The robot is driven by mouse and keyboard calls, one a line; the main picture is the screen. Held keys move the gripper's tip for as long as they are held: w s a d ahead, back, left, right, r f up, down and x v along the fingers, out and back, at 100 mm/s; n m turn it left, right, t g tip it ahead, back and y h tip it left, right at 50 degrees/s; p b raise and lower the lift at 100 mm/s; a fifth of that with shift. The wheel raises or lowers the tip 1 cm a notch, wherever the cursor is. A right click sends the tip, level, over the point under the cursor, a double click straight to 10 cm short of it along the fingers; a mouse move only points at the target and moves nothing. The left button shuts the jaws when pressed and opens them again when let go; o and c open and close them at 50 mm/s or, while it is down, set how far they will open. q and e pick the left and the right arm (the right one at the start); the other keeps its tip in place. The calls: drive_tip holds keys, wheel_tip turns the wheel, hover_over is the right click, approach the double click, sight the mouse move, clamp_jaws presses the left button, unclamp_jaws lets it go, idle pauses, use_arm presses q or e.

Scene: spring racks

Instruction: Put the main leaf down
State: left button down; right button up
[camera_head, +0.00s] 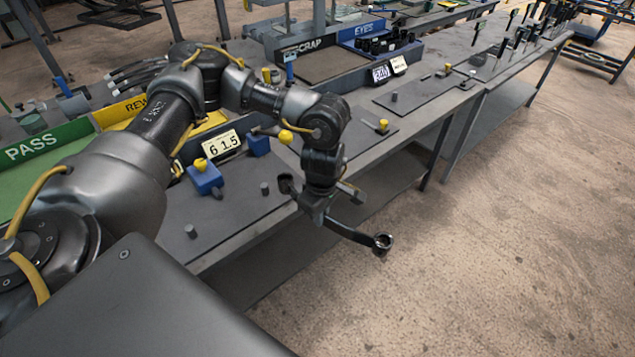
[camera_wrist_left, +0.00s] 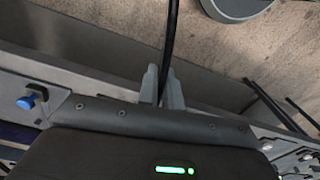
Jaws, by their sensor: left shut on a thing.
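The main leaf is a dark curved bar with a rolled eye at its near end (camera_head: 382,244). My left gripper (camera_head: 322,212) is shut on it near the bench's front edge. The eye end sticks out past that edge, over the floor. In the left wrist view the leaf (camera_wrist_left: 172,40) is a thin black bar running up from between the two grey fingers (camera_wrist_left: 162,88). My right gripper is not in view.
The grey bench (camera_head: 232,205) carries short dark pegs (camera_head: 190,231), blue blocks with yellow knobs (camera_head: 205,178) and a "6 1.5" sign (camera_head: 221,144). Green PASS (camera_head: 48,146), SCRAP (camera_head: 330,68) and blue EYES (camera_head: 385,45) bins stand behind. The floor at right is clear.

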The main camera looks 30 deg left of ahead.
use_arm(q)
drive_tip(key=s+d+f+m+b, duration=0.2)
drive_tip(key=f+m+b, duration=0.1)
drive_tip(key=f+b, duration=0.2)
drive_tip(key=s+d+f+m+b, duration=0.1)
drive_tip(key=s+f+m+b, duration=0.1)
drive_tip(key=f, duration=0.7)
drive_tip(key=m+b, duration=0.1)
drive_tip(key=b, duration=0.1)
drive_tip(key=shift+s+d+f+b, duration=0.2)
drive_tip(key=shift+s+d+b, duration=0.05)
drive_tip(key=shift+d+b, duration=0.15)
drive_tip(key=shift+s, duration=0.1)
